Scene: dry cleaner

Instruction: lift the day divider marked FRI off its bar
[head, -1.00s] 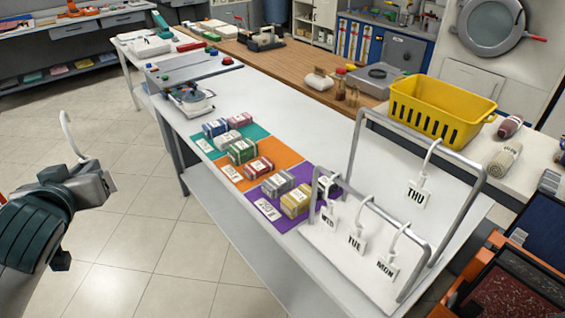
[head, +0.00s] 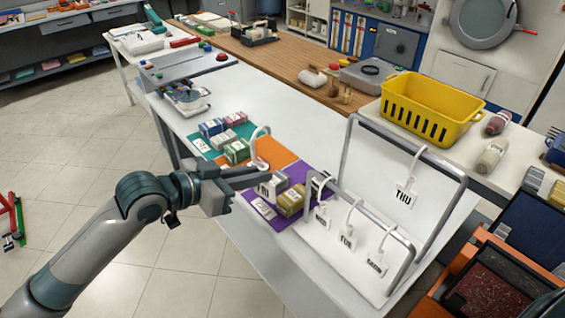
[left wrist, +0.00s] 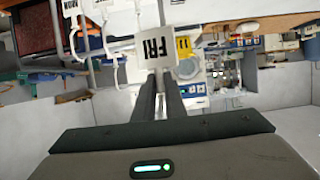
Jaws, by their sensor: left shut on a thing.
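The white FRI divider (left wrist: 152,50) is gripped between the fingertips of my left gripper (head: 262,173); its lettering shows in the left wrist view. In the head view its curved hook (head: 267,131) stands up above the fingers, clear of any bar. The gripper is over the table, left of the metal rack (head: 350,150). The THU divider (head: 404,196) hangs from the tall rear bar. The WED (head: 321,216), TUE (head: 347,241) and MON (head: 376,265) dividers hang from the lower front bar. My right gripper is not in view.
Wrapped bundles (head: 236,152) lie on green, orange and purple mats (head: 283,157) beneath and around my gripper. A yellow basket (head: 425,105) stands behind the rack. The white table (head: 270,100) is clear behind the mats.

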